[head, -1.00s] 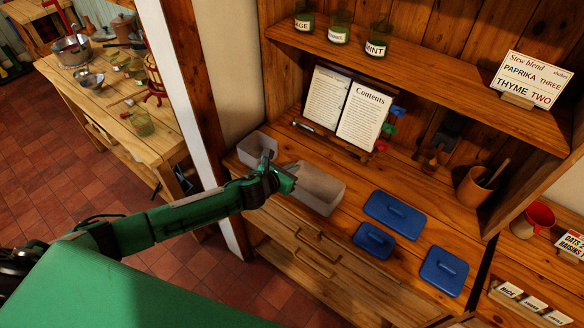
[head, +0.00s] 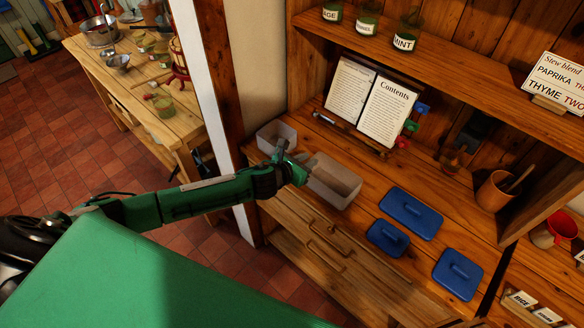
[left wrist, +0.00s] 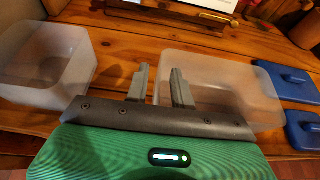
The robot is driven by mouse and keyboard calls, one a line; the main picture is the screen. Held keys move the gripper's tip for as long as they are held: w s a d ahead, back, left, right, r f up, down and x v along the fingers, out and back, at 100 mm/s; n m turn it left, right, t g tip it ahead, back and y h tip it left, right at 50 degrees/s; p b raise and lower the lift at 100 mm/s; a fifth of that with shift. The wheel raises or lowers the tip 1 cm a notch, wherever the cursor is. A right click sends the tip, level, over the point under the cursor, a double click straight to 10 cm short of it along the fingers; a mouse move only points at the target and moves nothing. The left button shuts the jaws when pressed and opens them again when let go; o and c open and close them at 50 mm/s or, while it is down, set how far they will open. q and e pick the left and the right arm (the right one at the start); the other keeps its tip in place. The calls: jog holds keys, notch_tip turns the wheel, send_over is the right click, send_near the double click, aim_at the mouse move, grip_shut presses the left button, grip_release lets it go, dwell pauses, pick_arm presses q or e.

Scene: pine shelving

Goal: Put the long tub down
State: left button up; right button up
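The long tub (head: 334,181) is a translucent, empty bin standing upright on the wooden counter. It also shows in the left wrist view (left wrist: 220,88), just right of my fingers. My left gripper (head: 294,156) is at the tub's left end, with its two fingers apart. In the left wrist view the left gripper (left wrist: 159,82) has a clear gap between its fingers, and the tub's end wall lies behind that gap. I cannot tell whether a finger touches the wall. My right gripper is not in view.
A smaller translucent tub (head: 276,136) stands to the left. Blue lids (head: 410,212) lie to the right on the counter (head: 352,222). An open book (head: 368,105) on a stand is behind. Shelf boards overhang the back.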

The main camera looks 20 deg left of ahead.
pick_arm(q)
jog(key=b+v, duration=0.2)
jog(key=v, duration=0.8)
jog(key=shift+s, duration=0.1)
